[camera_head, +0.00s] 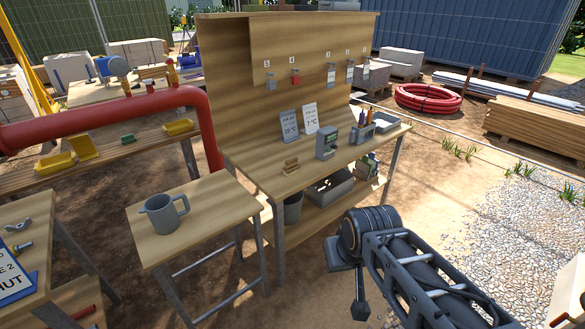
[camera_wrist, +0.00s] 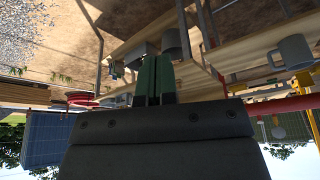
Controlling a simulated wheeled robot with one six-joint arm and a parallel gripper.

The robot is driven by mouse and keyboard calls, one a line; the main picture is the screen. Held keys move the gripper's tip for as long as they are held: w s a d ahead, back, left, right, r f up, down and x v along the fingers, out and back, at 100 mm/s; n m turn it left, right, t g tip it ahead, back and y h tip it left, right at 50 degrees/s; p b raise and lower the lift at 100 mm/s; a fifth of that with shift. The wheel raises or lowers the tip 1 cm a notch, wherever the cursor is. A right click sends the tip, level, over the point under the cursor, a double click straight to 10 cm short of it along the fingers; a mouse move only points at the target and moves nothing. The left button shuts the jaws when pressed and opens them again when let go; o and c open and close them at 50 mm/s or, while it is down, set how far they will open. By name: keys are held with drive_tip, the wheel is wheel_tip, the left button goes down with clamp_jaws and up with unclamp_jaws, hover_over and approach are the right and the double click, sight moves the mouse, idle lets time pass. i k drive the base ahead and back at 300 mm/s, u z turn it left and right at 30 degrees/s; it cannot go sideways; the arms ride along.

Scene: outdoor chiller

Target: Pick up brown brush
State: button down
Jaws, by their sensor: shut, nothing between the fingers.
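In the head view my arm is at the lower right, in front of the bench and well apart from the brown thing. The fingertips are not clear there.
A grey mug (camera_head: 164,214) stands on a small wooden table left of the bench. A grey device (camera_head: 327,142) and two signs stand behind the brown thing. A red pipe (camera_head: 100,120) runs at the left. Open ground lies right of the bench.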

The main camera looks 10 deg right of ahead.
sight(291, 167)
drive_tip(key=u, duration=0.25)
drive_tip(key=i, duration=1.6)
drive_tip(key=z, duration=0.05)
